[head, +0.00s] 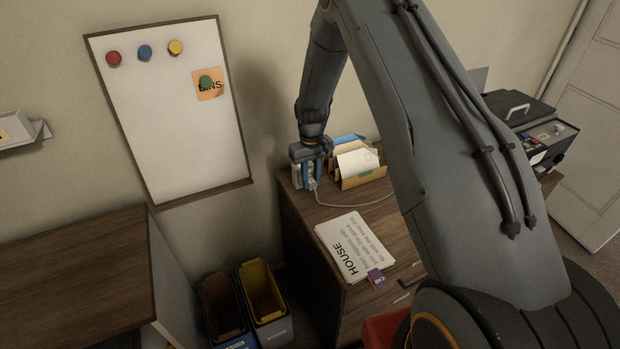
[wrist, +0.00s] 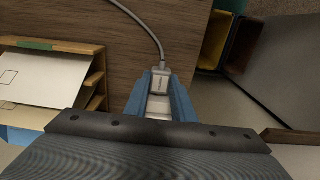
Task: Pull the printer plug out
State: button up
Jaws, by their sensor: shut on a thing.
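My gripper (head: 309,180) is at the far left corner of the wooden desk, pointing down. In the wrist view its two blue fingers (wrist: 160,84) are shut on the pale grey printer plug (wrist: 160,77), one on each side. A grey cable (wrist: 150,30) leaves the plug; in the head view the cable (head: 345,204) runs right over the desk and behind my arm. A pale block shows between the fingers, and I cannot tell whether it is plug or socket. The socket is not clearly visible, so whether the plug is seated is unclear. The dark printer (head: 520,112) is at the right.
A letter holder (head: 362,180) with envelopes stands close right of my gripper. A whiteboard (head: 170,120) hangs on the wall.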

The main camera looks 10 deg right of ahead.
jog(key=shift+s+d+p, duration=0.2)
jog(key=shift+s+p, duration=0.35)
jog(key=shift+s, duration=0.45)
jog(key=shift+s+d+p, duration=0.2)
jog(key=shift+s+p, duration=0.4)
jog(key=shift+s, duration=0.4)
jog(key=shift+s+d+p, duration=0.2)
jog(key=shift+s+p, duration=0.35)
jog(key=shift+s, duration=0.45)
jog(key=shift+r+p, duration=0.95)
jog(key=shift+r, duration=1.05)
